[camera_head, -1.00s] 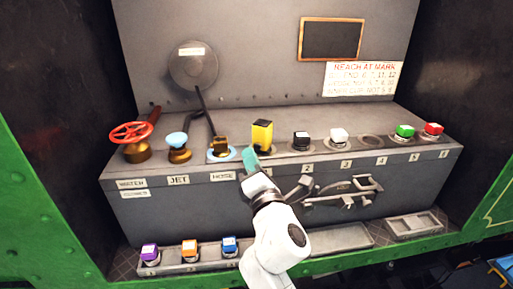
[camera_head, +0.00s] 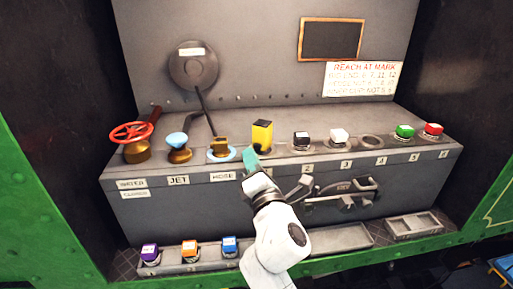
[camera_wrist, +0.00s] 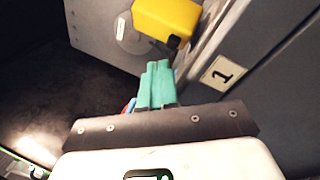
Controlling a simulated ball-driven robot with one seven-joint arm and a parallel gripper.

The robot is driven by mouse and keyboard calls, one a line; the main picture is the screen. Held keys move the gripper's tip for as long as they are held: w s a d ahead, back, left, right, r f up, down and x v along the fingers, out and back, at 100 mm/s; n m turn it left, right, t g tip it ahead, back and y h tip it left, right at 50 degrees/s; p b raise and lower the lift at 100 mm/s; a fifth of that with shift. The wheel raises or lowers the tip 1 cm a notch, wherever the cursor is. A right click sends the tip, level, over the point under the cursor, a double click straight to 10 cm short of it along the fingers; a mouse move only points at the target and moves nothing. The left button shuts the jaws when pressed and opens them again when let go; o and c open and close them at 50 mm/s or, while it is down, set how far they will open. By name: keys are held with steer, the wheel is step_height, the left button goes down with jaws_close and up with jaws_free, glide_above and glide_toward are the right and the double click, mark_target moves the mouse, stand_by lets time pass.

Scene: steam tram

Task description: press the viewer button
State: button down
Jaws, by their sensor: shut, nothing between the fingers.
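The yellow viewer (camera_head: 262,134) stands upright on the grey bench top behind label 1, with a dark top. In the wrist view the yellow viewer (camera_wrist: 168,18) is at the top, and a small dark square, perhaps its button (camera_wrist: 174,41), shows on its near end. My gripper (camera_head: 250,157) has teal fingers, shut and empty, just in front of and slightly left of the viewer's base. In the wrist view my gripper (camera_wrist: 158,66) points toward the viewer, with its tips just below the dark square. A small gap seems to remain; contact cannot be told.
A black button block (camera_head: 301,140) and a white one (camera_head: 338,136) stand to the right. A latch handle (camera_head: 345,192) juts from the bench front.

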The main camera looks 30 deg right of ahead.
steer(key=shift+w+d, duration=0.2)
steer(key=shift+d, duration=0.1)
steer(key=shift+w+d, duration=0.3)
steer(key=shift+d, duration=0.05)
stand_by(0.8)
steer(key=shift+s+a, duration=0.1)
steer(key=shift+a, duration=0.05)
steer(key=shift+s+a, duration=0.45)
steer(key=shift+a, duration=0.15)
steer(key=s+a+b, duration=0.1)
steer(key=s+a, duration=0.2)
steer(key=a, duration=0.1)
steer(key=shift+s+a, duration=0.35)
steer(key=shift+a, duration=0.05)
